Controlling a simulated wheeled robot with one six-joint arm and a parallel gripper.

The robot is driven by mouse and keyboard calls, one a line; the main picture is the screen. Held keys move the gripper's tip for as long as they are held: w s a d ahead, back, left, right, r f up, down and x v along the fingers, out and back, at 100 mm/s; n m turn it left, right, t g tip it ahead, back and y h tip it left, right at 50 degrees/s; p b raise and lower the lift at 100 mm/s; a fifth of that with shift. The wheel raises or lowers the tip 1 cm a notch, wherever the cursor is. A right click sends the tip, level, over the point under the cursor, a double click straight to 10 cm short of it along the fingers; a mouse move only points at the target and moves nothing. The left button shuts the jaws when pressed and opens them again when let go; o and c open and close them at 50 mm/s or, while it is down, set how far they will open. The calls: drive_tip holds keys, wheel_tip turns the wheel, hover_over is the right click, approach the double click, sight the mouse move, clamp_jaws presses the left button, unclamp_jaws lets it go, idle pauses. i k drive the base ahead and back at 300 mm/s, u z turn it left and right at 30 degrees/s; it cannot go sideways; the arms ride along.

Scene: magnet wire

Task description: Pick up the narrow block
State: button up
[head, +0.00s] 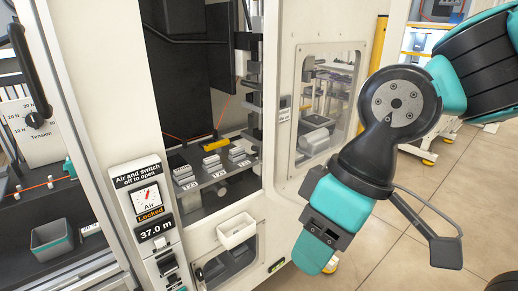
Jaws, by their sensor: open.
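Small grey blocks lie in three stacks inside the open bay of the white machine: a left stack (183,173), a middle stack (212,163) and a right stack (237,155). They are too small to tell which block is the narrow one. A label strip runs along the shelf edge in front of them. My gripper (316,256), at the end of my teal and dark arm, is low in front of the machine, right of the bay and well apart from the blocks. It is open; its fingertips are hard to make out.
A yellow piece (214,143) sits behind the stacks, near an orange wire. A white bin (236,231) hangs below the shelf. The bay's side walls and a windowed panel (325,105) flank the opening. A grey bin (52,244) stands at left. Tiled floor (470,185) is free at right.

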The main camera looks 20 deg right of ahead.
sight(235, 154)
drive_tip(key=z, duration=0.2)
drive_tip(key=i, duration=0.9)
drive_tip(key=u, duration=0.35)
